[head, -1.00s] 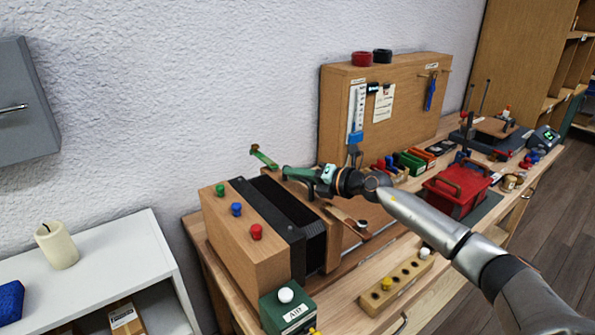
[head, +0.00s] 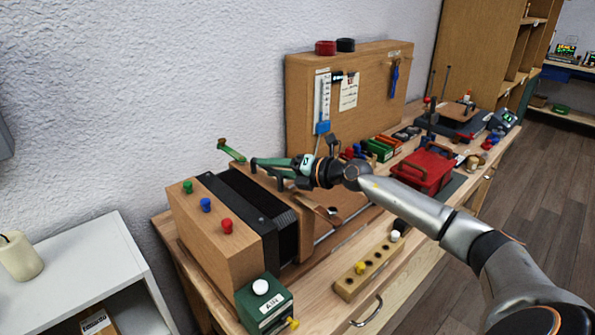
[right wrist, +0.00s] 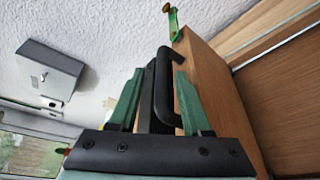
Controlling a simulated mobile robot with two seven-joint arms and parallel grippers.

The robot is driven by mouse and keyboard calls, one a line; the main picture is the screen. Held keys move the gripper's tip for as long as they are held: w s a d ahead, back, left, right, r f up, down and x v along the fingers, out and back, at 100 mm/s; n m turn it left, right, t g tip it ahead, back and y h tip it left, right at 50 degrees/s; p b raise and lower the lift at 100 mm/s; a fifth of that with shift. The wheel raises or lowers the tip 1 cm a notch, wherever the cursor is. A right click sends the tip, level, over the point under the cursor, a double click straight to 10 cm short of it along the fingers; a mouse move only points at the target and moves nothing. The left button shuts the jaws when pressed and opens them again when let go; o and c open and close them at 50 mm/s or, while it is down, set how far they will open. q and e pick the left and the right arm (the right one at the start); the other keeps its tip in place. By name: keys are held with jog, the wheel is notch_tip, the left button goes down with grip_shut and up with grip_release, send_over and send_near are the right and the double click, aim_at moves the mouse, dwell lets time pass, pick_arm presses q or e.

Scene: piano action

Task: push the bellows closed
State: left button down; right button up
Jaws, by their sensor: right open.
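The bellows (head: 288,236) are black and pleated, standing partly open between a wooden block with coloured knobs (head: 207,232) and a wooden body (head: 262,186) on the bench. My right gripper (head: 264,168) is above the wooden body, just right of the bellows. In the right wrist view its two green fingers (right wrist: 158,76) stand apart with a black bar handle (right wrist: 162,90) between them, beside a wooden face (right wrist: 215,85). I cannot tell whether the fingers touch the handle. My left gripper is not in view.
A green box with a white knob (head: 263,300) stands in front of the block. A wooden strip with holes and knobs (head: 370,266) lies along the front. A red case (head: 424,170) and an upright tool board (head: 350,95) stand farther back. A white shelf (head: 95,265) is at left.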

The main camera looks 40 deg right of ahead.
jog(key=v, duration=0.1)
jog(key=b+v, duration=0.1)
jog(key=v, duration=0.3)
jog(key=shift+s+d+f, duration=0.15)
jog(key=shift+s+f, duration=0.05)
jog(key=shift+f, duration=0.05)
jog(key=shift+b+v, duration=0.9)
jog(key=shift+v, duration=1.1)
jog(key=shift+r, duration=0.3)
jog(key=shift+s, duration=0.1)
